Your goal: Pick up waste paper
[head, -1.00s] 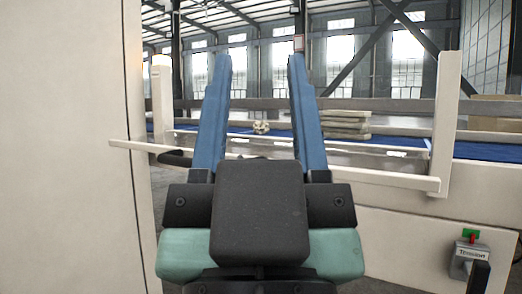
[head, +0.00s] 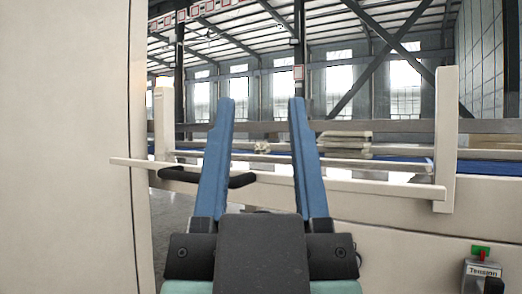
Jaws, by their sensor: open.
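A small crumpled, pale wad (head: 261,147), which looks like the waste paper, shows beyond the cream rails, near the blue surface of the machine. It is small and far off, and rails partly cover what it rests on. My gripper (head: 261,101) is open and empty, its two long blue fingers pointing up and forward. In the picture the wad appears between the fingers, but it is well beyond them and not touched.
A cream rail (head: 380,187) with a black handle (head: 240,180) crosses in front, and a cream post (head: 446,140) stands at right. A stack of pale sheets (head: 345,136) lies beyond. A tall cream panel (head: 65,150) closes the left. A Tension box (head: 482,270) is low right.

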